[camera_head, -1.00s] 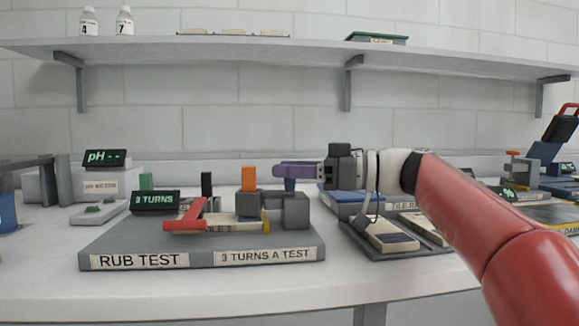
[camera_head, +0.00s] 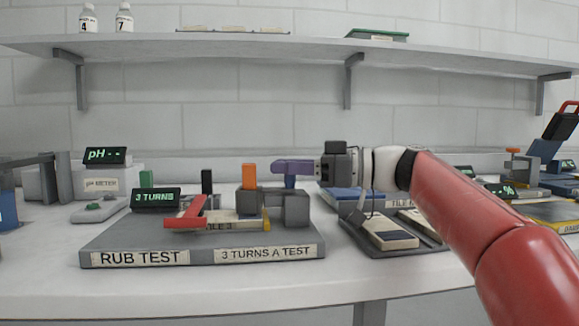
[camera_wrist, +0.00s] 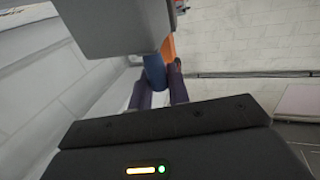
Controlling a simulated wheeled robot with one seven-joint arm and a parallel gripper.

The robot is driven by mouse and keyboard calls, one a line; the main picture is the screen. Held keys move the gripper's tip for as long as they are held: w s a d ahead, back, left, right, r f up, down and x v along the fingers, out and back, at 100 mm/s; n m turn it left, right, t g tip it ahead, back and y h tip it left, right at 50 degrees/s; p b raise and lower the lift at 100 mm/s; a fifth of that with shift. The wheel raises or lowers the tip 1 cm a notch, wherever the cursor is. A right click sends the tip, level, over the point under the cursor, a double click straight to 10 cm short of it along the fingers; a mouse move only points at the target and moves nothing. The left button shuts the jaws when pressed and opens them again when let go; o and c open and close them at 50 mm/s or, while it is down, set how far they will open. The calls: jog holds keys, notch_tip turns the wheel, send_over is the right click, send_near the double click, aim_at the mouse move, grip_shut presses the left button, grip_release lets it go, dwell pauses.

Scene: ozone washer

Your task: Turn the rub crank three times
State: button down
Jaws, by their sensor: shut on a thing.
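The rub test unit (camera_head: 200,244) is a grey base labelled "RUB TEST" and "3 TURNS A TEST". Its small display (camera_head: 156,200) reads "3 TURNS". A red lever (camera_head: 186,214) lies over a pale tile (camera_head: 238,224) on the base. An orange upright piece (camera_head: 249,177) stands on grey blocks (camera_head: 293,207) at the right. My gripper (camera_head: 280,167) has purple fingers and is shut around the blue crank knob (camera_head: 290,182). The wrist view also shows the blue knob (camera_wrist: 154,72) between the fingers (camera_wrist: 160,92). The crank arm below the knob is mostly hidden.
A tray with tiles (camera_head: 388,234) stands close to the right of the unit, under my arm. A blue tile rack (camera_head: 345,195) is behind it. A pH meter (camera_head: 106,178) is at the left. A wall shelf (camera_head: 250,50) spans above the bench.

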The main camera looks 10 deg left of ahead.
jog(key=shift+w+a+r+n+g+p, duration=0.1)
jog(key=shift+w+n+g+p, duration=0.15)
jog(key=shift+n+g, duration=0.3)
jog(key=shift+w+n+g+p, duration=0.25)
jog(key=shift+n+g, duration=0.1)
jog(key=shift+g, duration=0.4)
jog(key=c, duration=1.4)
grip_release()
jog(key=shift+o, duration=0.2)
jog(key=w+d, duration=0.1)
jog(key=d, duration=0.6)
jog(key=shift+d, duration=0.4)
